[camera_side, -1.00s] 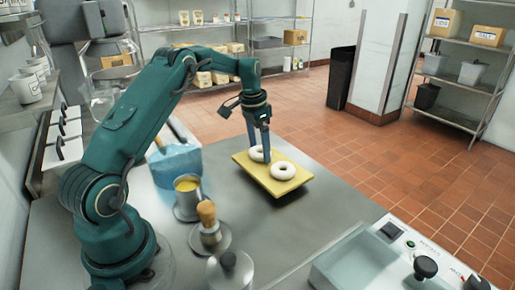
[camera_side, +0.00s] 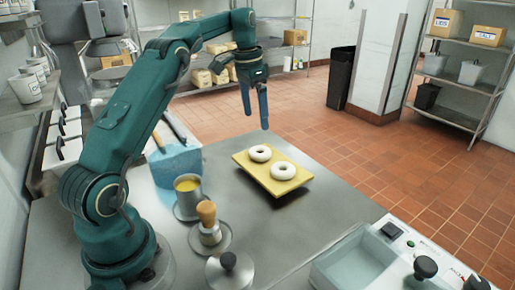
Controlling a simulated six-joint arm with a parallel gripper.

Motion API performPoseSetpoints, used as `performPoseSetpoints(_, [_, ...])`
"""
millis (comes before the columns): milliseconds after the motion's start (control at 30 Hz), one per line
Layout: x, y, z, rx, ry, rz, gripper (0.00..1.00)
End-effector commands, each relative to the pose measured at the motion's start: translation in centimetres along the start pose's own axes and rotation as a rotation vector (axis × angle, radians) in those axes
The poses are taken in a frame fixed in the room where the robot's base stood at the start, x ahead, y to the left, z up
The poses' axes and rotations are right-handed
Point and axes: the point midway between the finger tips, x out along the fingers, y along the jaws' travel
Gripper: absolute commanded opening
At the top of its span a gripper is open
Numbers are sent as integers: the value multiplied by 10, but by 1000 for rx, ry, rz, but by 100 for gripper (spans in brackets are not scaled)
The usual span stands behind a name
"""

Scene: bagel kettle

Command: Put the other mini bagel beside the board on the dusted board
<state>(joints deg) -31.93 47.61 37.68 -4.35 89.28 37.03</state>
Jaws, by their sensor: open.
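Two pale mini bagels lie side by side on the yellow dusted board (camera_side: 242,158). One bagel (camera_side: 260,153) is toward the back left of the board. The other bagel (camera_side: 283,171) is toward the front right. I see no bagel on the table beside the board. My gripper (camera_side: 256,122) is open and empty, pointing down, raised above and behind the board. Its fingers are apart and touch neither bagel.
A water basin (camera_side: 350,268) is at the front right. The steel table (camera_side: 300,225) is clear before the board.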

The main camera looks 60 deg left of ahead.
Motion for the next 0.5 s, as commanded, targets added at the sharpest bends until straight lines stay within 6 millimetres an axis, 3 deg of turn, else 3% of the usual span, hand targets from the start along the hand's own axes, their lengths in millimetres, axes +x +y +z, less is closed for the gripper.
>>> performPoseSetpoints(367, [-20,2,0,0,2,-2,100])
performPoseSetpoints(500, [-35,18,-1,-3,19,-14,100])
